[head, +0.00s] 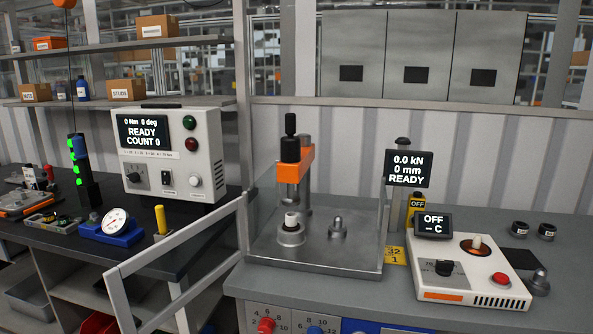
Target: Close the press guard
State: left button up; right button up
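The press guard (190,228) is a light grey framed door. It stands swung open to the left of the press, reaching out towards the front over the gap between the two benches. The press (295,163) has an orange head, a black top knob and a grey metal base plate (345,262). A small white-topped part (291,222) sits in a round holder under the press head. A clear panel edge (384,235) stands at the right of the base plate. The front of the press is uncovered. Neither of my grippers is in view.
A press display (408,168) reads 0.0 kN, 0 mm, READY. A heater unit (470,275) with a red button stands to the right. On the left bench are a torque tester (170,155), a blue-based gauge (112,230) and a yellow-handled tool (160,220), near the guard.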

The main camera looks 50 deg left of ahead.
aim_at(127, 321)
jog(key=u, duration=1.7)
jog(key=j+z, duration=0.15)
jog(key=z, duration=0.25)
jog(key=i+j+z, duration=0.1)
jog(key=z, duration=0.3)
jog(key=j+z, duration=0.3)
jog(key=j, duration=0.95)
jog(key=j+z, duration=0.3)
jog(key=j, duration=0.95)
